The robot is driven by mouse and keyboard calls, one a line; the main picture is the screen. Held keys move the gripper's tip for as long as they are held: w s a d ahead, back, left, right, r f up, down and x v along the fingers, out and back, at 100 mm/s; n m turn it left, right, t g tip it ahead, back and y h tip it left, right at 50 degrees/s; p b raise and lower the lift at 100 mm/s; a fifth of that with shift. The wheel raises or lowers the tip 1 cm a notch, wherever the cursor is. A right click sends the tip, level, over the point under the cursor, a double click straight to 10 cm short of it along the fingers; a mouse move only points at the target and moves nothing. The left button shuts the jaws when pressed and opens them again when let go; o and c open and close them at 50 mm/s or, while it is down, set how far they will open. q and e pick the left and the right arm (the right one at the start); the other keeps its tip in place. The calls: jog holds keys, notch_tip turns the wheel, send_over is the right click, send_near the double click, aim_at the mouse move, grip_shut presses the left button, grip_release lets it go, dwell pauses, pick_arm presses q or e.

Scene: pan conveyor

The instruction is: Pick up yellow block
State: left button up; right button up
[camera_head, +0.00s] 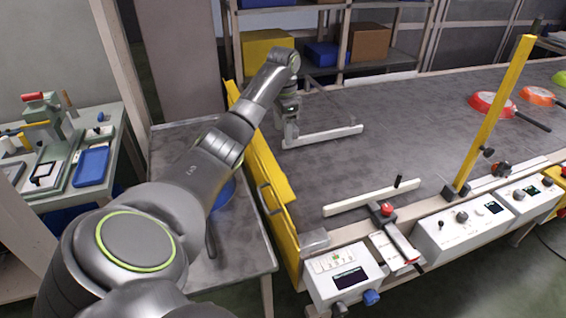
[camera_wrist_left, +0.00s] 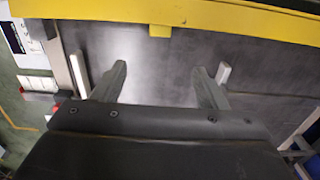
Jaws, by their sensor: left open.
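A small yellow block (camera_wrist_left: 160,30) shows at the top middle of the left wrist view, against the edge of a long yellow barrier (camera_wrist_left: 220,19). I cannot tell whether it is a part of the barrier. In the head view the yellow barrier (camera_head: 262,160) runs along the left end of the conveyor, partly behind my left arm; I cannot pick out the small block there. My left gripper (camera_head: 290,138) is low over the grey conveyor, right of the barrier. In the wrist view its fingers (camera_wrist_left: 160,78) are apart with nothing between them, short of the yellow block. My right gripper is not in view.
White guide bars lie on the conveyor (camera_head: 400,110), one beside my left gripper (camera_head: 322,136) and one near the front (camera_head: 372,197). A yellow post (camera_head: 496,115) stands at the right. A red pan (camera_head: 492,104) lies farther back. A blue pan (camera_head: 224,194) is partly behind my arm.

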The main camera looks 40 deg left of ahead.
pick_arm(q)
notch_tip(320, 180, down, 12)
jog(key=b, duration=0.4)
jog(key=shift+r, duration=0.25)
jog(key=shift+w+f, duration=0.15)
jog(key=shift+f, duration=2.75)
jog(key=c, duration=1)
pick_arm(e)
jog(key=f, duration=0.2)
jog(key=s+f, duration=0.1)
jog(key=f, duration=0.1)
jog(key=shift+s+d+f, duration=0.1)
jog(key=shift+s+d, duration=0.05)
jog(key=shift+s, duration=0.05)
